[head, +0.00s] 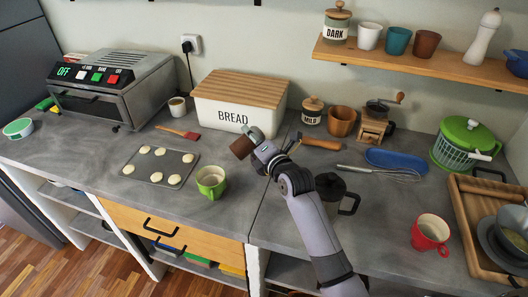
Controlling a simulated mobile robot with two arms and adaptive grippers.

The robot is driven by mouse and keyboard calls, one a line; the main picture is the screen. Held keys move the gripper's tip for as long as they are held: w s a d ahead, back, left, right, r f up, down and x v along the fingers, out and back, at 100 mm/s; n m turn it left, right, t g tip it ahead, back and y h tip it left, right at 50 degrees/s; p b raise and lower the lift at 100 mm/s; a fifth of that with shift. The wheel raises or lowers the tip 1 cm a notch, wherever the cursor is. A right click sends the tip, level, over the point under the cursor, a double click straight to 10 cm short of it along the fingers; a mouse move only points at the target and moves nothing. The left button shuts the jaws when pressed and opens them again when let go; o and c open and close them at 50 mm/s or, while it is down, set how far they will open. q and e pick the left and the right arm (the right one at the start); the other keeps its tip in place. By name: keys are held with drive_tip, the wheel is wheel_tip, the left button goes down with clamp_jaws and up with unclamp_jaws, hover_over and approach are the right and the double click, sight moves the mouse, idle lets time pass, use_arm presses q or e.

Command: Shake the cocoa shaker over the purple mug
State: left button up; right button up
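My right gripper (256,143), on the arm coming in from the lower right, is closed around a brown cylinder, which looks like the cocoa shaker (240,148). The shaker is held tilted in the air in front of the bread box, up and to the right of a green mug (211,183). The gripper hides part of the shaker. No mug in view looks purple: the green mug stands upright beside the baking tray, and a red mug (430,233) stands at the right. My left gripper is not in view.
A baking tray (146,178) with several pale rounds lies left of the green mug. A bread box (240,101) stands behind. A dark pot (335,187), whisk (385,172), wooden grinder (375,126) and wooden tray (471,232) are to the right. Front-left counter is clear.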

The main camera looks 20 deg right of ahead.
drive_tip(key=shift+f+m+y+b, duration=0.3)
drive_tip(key=shift+f+m+b, duration=0.2)
drive_tip(key=shift+m, duration=0.2)
idle(1.7)
drive_tip(key=shift+w+d+r+m+y+p, duration=0.15)
drive_tip(key=shift+r+m+p, duration=0.2)
drive_tip(key=shift+m, duration=0.4)
drive_tip(key=shift+s+d+r+m+y+p, duration=0.15)
drive_tip(key=shift+m+p, duration=0.25)
drive_tip(key=shift+m, duration=0.35)
idle(3.4)
drive_tip(key=shift+w+f+g, duration=0.15)
drive_tip(key=shift+g, duration=0.15)
idle(0.4)
